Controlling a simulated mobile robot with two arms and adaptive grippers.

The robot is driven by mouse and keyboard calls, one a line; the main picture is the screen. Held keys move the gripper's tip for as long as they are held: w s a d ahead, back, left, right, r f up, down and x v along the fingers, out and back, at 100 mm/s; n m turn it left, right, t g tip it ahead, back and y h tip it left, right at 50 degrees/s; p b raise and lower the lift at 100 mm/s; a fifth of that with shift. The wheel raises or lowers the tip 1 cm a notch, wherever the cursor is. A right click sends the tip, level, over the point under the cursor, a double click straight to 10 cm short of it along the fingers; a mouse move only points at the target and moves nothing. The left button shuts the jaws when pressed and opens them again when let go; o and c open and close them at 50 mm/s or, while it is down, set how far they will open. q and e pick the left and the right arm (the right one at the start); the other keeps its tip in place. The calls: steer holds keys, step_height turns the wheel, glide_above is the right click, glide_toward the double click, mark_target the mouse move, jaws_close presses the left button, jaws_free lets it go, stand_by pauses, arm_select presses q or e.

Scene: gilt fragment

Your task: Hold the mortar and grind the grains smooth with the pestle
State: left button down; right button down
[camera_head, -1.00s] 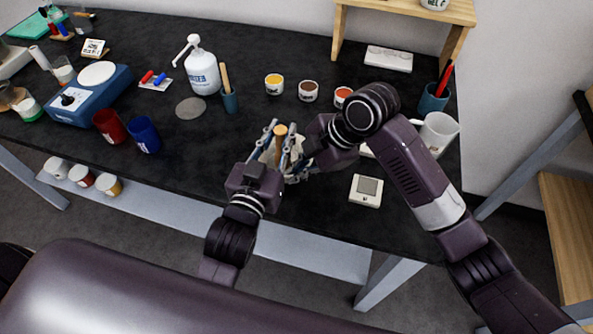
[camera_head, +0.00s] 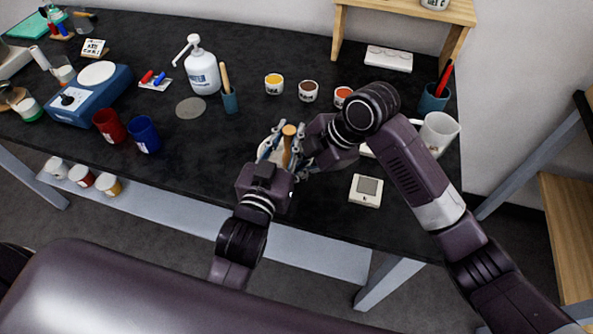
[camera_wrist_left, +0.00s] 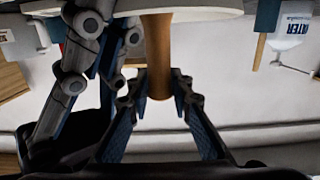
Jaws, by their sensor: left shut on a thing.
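The wooden pestle (camera_head: 289,132) stands roughly upright over the pale mortar (camera_head: 267,150) near the table's front edge. My left gripper (camera_head: 286,163) is shut on the pestle; in the left wrist view its two fingers (camera_wrist_left: 160,88) close around the wooden shaft (camera_wrist_left: 158,50). The mortar's pale rim (camera_wrist_left: 205,10) shows at the top of that view. My right gripper (camera_head: 302,150) is at the mortar's right side, its fingers largely hidden by the left gripper. I cannot tell whether it grips the wall. The grains are hidden.
A small white device (camera_head: 366,190) lies right of the grippers, and a white mug (camera_head: 438,131) stands behind my right arm.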

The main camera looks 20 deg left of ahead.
arm_select(q)
steer(key=shift+a+r, duration=0.3)
steer(key=shift+r, duration=0.35)
steer(key=shift+a+r, duration=0.25)
steer(key=shift+r, duration=0.35)
arm_select(e)
steer(key=c, duration=2.1)
jaws_free()
